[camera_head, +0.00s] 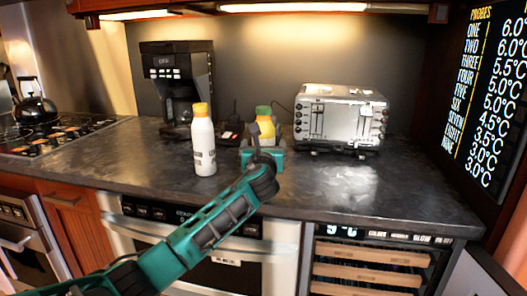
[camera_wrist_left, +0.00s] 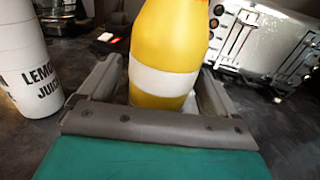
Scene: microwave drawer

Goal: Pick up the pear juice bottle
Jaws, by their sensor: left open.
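A yellow bottle with a green cap and a white band (camera_head: 265,123) stands upright on the dark counter, between the coffee maker and the toaster oven. No lettering on it can be read, but it fits the pear juice bottle. It fills the middle of the left wrist view (camera_wrist_left: 168,55). My left gripper (camera_head: 262,153) is open, with its fingers (camera_wrist_left: 165,92) on either side of the bottle's lower body. Gaps seem to show between the fingers and the bottle. The bottle's base is hidden behind the gripper. My right gripper is not in view.
A white bottle with an orange cap (camera_head: 203,140) stands left of my gripper; its label reads lemon juice in the wrist view (camera_wrist_left: 30,70). A coffee maker (camera_head: 178,85) is behind it. A silver toaster oven (camera_head: 340,117) stands close on the right. The counter's right front is clear.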

